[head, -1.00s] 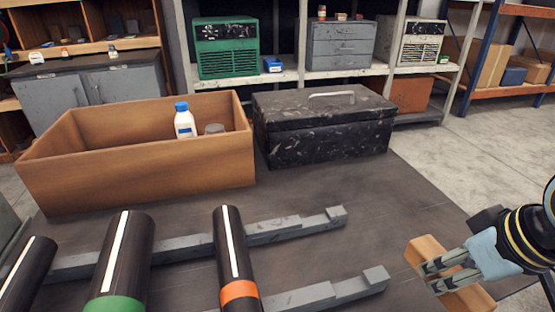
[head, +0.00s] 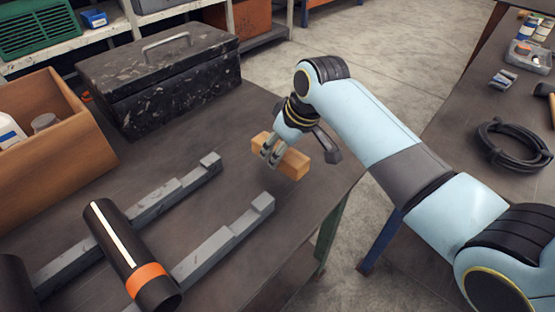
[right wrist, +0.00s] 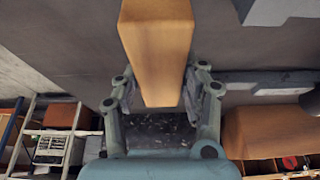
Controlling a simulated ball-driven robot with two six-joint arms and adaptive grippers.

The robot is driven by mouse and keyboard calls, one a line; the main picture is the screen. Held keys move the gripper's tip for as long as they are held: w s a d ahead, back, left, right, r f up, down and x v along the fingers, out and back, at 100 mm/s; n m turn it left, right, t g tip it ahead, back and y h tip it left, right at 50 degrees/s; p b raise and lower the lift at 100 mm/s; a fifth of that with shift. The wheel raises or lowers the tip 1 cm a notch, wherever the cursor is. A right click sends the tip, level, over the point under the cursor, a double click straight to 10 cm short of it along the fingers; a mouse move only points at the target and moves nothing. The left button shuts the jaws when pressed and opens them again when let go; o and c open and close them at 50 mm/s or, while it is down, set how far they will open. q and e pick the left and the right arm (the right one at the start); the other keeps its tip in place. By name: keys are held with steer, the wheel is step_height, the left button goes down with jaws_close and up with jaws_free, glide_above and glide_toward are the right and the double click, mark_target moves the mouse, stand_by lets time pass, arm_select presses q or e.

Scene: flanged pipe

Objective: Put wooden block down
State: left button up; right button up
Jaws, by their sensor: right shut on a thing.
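The wooden block (head: 281,156) is a tan rectangular bar at the right part of the dark table, right of the grey rails. In the right wrist view the block (right wrist: 157,50) lies between the two fingers of the right gripper (right wrist: 155,95). The block is at or just above the tabletop; I cannot tell whether it touches. My left gripper is not in view.
Grey rails (head: 215,255) carry a black pipe with an orange band (head: 125,250). A black toolbox (head: 160,80) and a wooden crate (head: 50,130) stand behind. Table room around the block is clear. Another table (head: 480,190) at right holds a coiled cable (head: 510,146).

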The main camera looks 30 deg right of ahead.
steer(key=shift+w+f, duration=0.2)
steer(key=shift+w, duration=0.1)
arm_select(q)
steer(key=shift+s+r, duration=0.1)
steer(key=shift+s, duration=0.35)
arm_select(e)
steer(key=shift+f, duration=2)
steer(key=shift+f, duration=0.15)
steer(key=o, duration=1.2)
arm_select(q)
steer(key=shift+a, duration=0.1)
arm_select(e)
steer(key=shift+o, duration=0.2)
